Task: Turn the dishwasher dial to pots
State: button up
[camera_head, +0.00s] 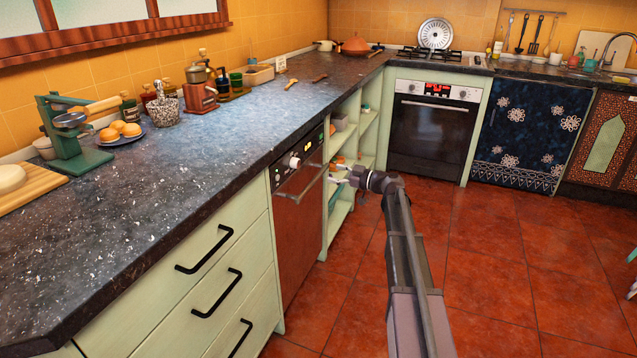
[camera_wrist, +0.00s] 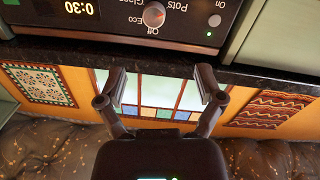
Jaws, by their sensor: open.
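The dishwasher (camera_head: 300,205) is set under the counter, with a brown front and a dark control strip on top. Its round dial (camera_head: 294,162) shows as a small light knob in the head view. In the wrist view, the dial (camera_wrist: 153,15) is at the top edge, with "Off", "Eco", "Pots" and "Glass" printed around it. The labels look inverted there, and I cannot tell which one the dial points to. My gripper (camera_wrist: 162,86) is open and empty. In the head view, my gripper (camera_head: 337,173) is right of the dishwasher panel, apart from the dial.
An On button (camera_wrist: 214,20) and lit 0:30 display (camera_wrist: 75,8) flank the dial. Open shelves (camera_head: 342,205) stand right of the dishwasher, close to my gripper. Drawers with black handles (camera_head: 215,292) are left. The tiled floor (camera_head: 490,280) is mostly clear.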

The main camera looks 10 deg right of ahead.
jog(key=s+a+r+m+g+h+p, duration=0.1)
jog(key=s+a+g+h+p, duration=0.1)
jog(key=s+a+p, duration=0.4)
jog(key=shift+s+a+r+m+g+p, duration=0.3)
jog(key=shift+s+a+m+g, duration=0.1)
jog(key=shift+a+g, duration=0.45)
jog(key=shift+d, duration=0.1)
